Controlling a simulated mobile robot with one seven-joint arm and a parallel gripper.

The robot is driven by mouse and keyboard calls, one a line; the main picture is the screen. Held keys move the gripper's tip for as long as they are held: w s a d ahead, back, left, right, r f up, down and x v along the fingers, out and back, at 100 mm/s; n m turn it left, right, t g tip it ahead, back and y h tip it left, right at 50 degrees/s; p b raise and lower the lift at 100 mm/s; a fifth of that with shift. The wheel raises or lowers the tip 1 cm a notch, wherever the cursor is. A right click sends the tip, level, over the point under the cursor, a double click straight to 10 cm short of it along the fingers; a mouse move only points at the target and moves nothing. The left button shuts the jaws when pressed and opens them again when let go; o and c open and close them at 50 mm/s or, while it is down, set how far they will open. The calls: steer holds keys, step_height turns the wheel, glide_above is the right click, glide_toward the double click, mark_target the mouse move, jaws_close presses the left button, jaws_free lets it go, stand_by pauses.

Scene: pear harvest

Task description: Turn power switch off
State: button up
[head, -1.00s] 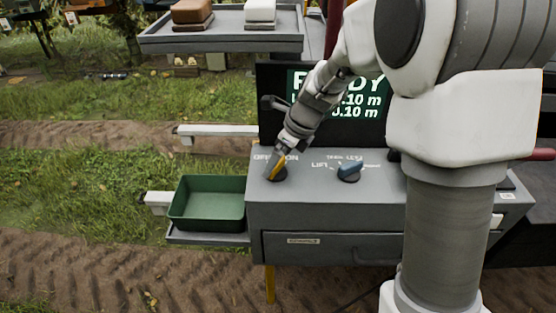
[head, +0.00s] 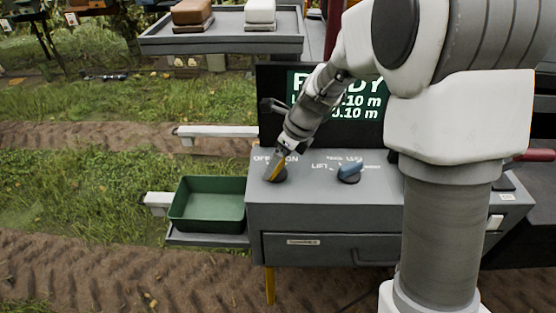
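The power switch (head: 279,177) is a dark round knob with a yellow-orange handle on the left of the grey control box's top. Labels OFF and ON stand behind it. My gripper (head: 273,171) reaches down from the upper right, with its fingertips at the knob's handle. The fingers cover part of the handle, so I cannot tell whether they are closed on it or only beside it. The handle's exact setting is also hard to read.
The screen (head: 338,95) behind reads READY, partly covered by my arm. A green tray (head: 207,222) stands at the box's left. A grey shelf (head: 222,44) holds brown and white blocks at the back.

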steer(key=n+g+p, duration=0.2)
steer(key=n, duration=0.4)
steer(key=shift+w+r+p, duration=0.1)
steer(key=shift+w+p, duration=0.05)
steer(key=shift+p, duration=0.15)
steer(key=n+g+p, duration=0.2)
steer(key=n, duration=0.3)
steer(key=shift+w+n, duration=0.15)
steer(key=shift+n, duration=0.15)
steer(key=shift+g, duration=0.3)
steer(key=o, duration=1.1)
steer(key=shift+c, duration=0.2)
steer(key=v, duration=1.2)
